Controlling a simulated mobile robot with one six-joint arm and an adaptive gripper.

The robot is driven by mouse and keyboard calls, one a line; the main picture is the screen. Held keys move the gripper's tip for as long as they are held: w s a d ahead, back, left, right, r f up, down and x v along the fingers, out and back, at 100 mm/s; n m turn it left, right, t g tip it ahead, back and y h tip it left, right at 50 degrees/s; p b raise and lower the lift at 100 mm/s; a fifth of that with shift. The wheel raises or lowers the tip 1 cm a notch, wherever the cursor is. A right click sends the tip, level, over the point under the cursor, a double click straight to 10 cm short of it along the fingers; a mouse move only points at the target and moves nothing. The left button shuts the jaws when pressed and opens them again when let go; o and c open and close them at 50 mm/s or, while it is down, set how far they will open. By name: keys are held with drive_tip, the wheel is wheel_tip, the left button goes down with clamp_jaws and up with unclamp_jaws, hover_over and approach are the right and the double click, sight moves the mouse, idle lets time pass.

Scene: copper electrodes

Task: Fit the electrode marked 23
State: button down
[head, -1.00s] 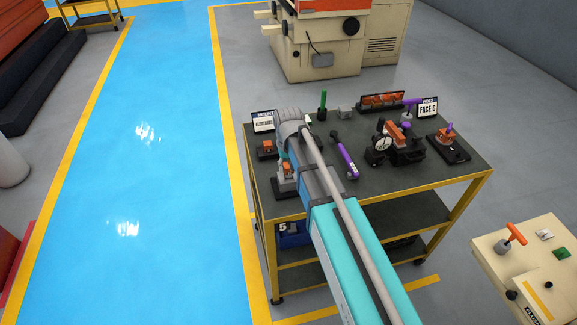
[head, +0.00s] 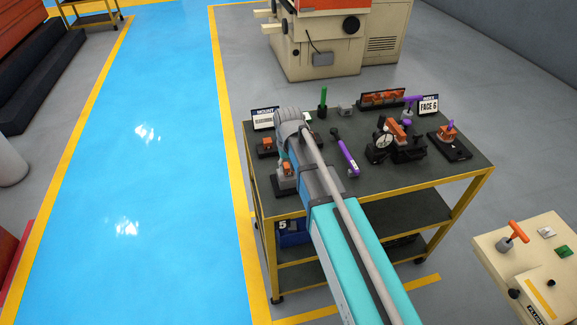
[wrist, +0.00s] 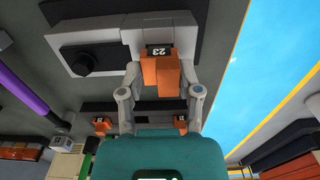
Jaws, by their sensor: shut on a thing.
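The electrode marked 23 (wrist: 158,72) is an orange block with a black label, centred in the wrist view. My gripper (wrist: 160,88) is shut on it, with a finger at each side. The electrode lies against the pale grey holder (wrist: 118,38), which has a black knob (wrist: 80,62) and a dark base. I cannot tell whether it is fully seated. My gripper is mostly hidden there behind my own arm.
Other orange electrodes (wrist: 102,123) sit on a dark rack. A purple-handled tool (head: 347,155) lies right of my arm. A mount card (head: 263,119) stands at the back left. A gauge fixture (head: 392,145) and a FACE 6 card (head: 429,107) stand right.

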drive_tip(key=shift+f+b, duration=0.4)
drive_tip(key=shift+f, duration=0.05)
drive_tip(key=shift+c, duration=1)
unclamp_jaws()
drive_tip(key=shift+r, duration=0.25)
wheel_tip(320, 180, up, 9)
drive_tip(key=p, duration=0.9)
drive_tip(key=shift+f, duration=0.2)
drive_tip(key=w+a+f+b, duration=0.1)
drive_tip(key=w, duration=0.5)
drive_tip(key=w+a+f+b, duration=0.2)
drive_tip(key=w, duration=0.4)
drive_tip(key=shift+w+a+f, duration=0.15)
drive_tip(key=shift+w+a, duration=0.15)
drive_tip(key=s+d+m, duration=0.3)
drive_tip(key=s+d, duration=2)
drive_tip(key=s, duration=0.3)
